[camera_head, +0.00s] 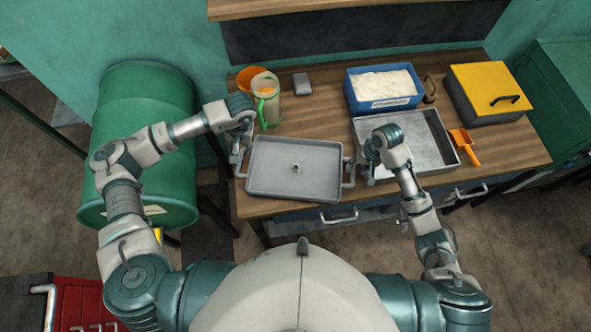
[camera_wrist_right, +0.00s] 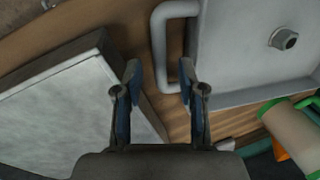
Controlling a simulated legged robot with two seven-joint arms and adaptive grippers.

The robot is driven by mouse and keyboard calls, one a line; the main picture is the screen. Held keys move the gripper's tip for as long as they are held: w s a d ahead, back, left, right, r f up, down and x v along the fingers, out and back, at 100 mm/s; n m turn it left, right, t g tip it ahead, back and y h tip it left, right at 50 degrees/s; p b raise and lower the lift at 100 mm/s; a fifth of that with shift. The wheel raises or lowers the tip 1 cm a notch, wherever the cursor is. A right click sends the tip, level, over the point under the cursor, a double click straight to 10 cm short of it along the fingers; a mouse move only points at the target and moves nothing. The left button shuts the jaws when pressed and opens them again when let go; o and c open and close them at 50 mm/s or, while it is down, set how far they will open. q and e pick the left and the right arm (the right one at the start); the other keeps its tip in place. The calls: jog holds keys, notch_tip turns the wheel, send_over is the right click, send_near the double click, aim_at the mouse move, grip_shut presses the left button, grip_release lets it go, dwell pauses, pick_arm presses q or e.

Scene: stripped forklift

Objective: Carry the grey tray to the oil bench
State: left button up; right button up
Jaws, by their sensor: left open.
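The grey tray (camera_head: 272,178) lies flat on the front left of a wooden-topped bench (camera_head: 510,143), with a small nut-like piece (camera_head: 295,169) in its middle. It has a handle at each side. My left gripper (camera_head: 239,158) is open at the left handle; its fingers are small and partly hidden in the head view. My right gripper (camera_head: 364,170) is beside the right handle (camera_head: 349,172). In the right wrist view the right fingers (camera_wrist_right: 159,80) are apart, with the handle (camera_wrist_right: 159,45) reaching between their tips; no closed grip shows. Tray and nut also show there.
A second, larger metal tray (camera_head: 440,138) lies close right of my right gripper. Behind stand a green-handled jug (camera_head: 268,100), an orange bowl (camera_head: 248,78), a blue bin of white material (camera_head: 384,88) and a yellow-lidded box (camera_head: 490,90). A green drum (camera_head: 150,100) stands left.

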notch_tip(320, 180, up, 8)
jog(key=d, duration=0.1)
jog(key=shift+d+f, duration=0.25)
dwell(0.4)
